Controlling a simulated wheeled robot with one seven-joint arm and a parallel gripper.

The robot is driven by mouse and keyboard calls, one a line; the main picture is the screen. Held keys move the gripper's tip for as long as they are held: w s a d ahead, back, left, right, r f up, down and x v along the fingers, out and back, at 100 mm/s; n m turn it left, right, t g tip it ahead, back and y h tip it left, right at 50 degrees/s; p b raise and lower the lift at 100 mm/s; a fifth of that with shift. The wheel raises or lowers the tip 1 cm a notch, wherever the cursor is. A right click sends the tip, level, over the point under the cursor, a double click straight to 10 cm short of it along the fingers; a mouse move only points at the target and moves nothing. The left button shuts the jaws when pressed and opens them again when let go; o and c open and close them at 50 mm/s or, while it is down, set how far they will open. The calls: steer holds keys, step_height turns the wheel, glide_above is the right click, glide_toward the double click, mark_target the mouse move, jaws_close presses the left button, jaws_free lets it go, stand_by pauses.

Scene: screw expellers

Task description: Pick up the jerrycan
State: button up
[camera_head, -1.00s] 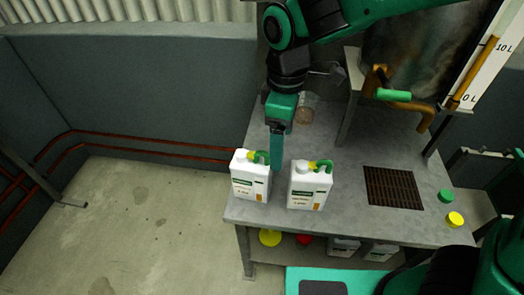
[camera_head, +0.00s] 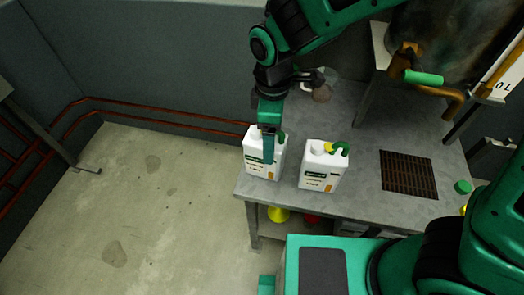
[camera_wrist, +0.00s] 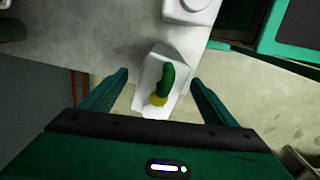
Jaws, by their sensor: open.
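Two white jerrycans with green handles and yellow parts at the top stand upright near the table's front left. In the head view my gripper (camera_head: 268,150) is at the left jerrycan (camera_head: 256,165), with a finger in front of its upper part. The right jerrycan (camera_head: 322,172) stands a little apart from it. In the wrist view a white jerrycan (camera_wrist: 148,76) with a green handle (camera_wrist: 167,80) lies between my two spread fingers (camera_wrist: 160,78). No contact is visible. Part of another white can (camera_wrist: 190,8) shows at the top edge.
The grey table (camera_head: 355,125) has a dark grate (camera_head: 408,174) at right and a machine with an orange pipe (camera_head: 440,92) behind. A glass vessel (camera_head: 322,92) stands at the back. A green cap (camera_head: 463,187) lies at the right. Open floor (camera_head: 150,215) is at the left.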

step_height(320, 180, down, 3)
steer(key=shift+f, duration=0.1)
steer(key=shift+a, duration=0.1)
steer(key=c, duration=2)
